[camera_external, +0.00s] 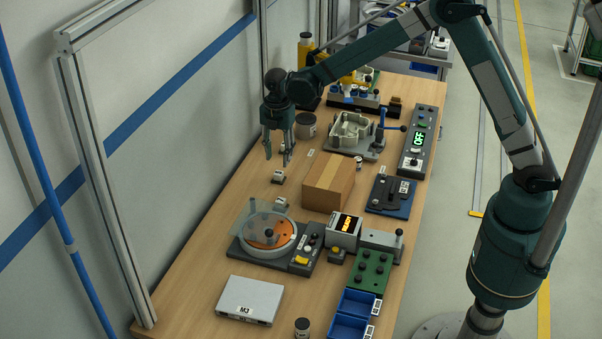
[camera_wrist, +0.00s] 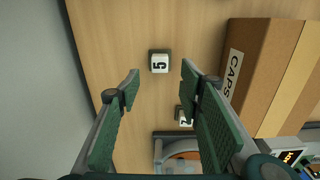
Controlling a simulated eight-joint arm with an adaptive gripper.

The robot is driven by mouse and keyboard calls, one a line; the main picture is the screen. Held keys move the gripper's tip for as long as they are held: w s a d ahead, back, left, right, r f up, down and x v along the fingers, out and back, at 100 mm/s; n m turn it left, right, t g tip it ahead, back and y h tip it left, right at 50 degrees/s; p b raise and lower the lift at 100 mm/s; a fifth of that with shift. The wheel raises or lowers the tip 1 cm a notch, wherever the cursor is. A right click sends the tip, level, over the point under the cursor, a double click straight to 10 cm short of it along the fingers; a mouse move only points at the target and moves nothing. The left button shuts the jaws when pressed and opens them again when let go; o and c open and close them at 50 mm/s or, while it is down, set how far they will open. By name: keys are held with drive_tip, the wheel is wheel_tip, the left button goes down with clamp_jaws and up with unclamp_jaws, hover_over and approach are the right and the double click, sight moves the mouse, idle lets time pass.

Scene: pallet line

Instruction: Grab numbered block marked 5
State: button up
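The block marked 5 (camera_wrist: 159,62) is a small white cube on a dark base, standing on the wooden table. In the external view it appears to be the small block (camera_external: 278,177) left of the cardboard box. My gripper (camera_external: 277,160) is open and empty, pointing down above the table near this block. In the wrist view the block shows in line with the gap between my two green fingertips (camera_wrist: 161,70), not touched by them.
Another numbered block (camera_wrist: 184,116) stands close to the turntable device (camera_external: 268,235). A cardboard box (camera_external: 328,182) marked CAPS (camera_wrist: 255,70) stands right of the block. A wall runs along the left. Bare table surrounds the block.

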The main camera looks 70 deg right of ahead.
sight(279, 172)
drive_tip(key=shift+w+f, duration=0.25)
drive_tip(key=shift+f, duration=0.15)
drive_tip(key=shift+f, duration=0.1)
drive_tip(key=shift+f, duration=1.2)
drive_tip(key=shift+f, duration=0.1)
drive_tip(key=shift+s+f, duration=0.2)
drive_tip(key=shift+f, duration=2.35)
drive_tip(key=shift+c, duration=0.7)
drive_tip(key=c, duration=0.9)
